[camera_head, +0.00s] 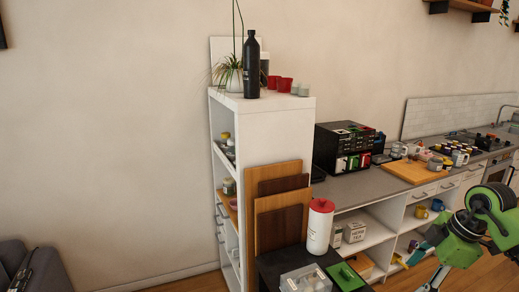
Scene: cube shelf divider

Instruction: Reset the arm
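A green and black arm of mine (465,235) shows at the lower right edge, beside the counter and in front of its lower shelves. It bends at a large round joint and runs down toward the bottom edge. I cannot make out a gripper on it. My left arm and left gripper are not in view. Whether either gripper is open or shut does not show.
A tall white shelf (280,132) bears a black bottle (251,65), a plant and red cups. Wooden boards (283,222) lean beside it. A red-lidded white canister (319,226) stands on a dark surface. A cluttered counter (345,190) runs right. Open wall lies left.

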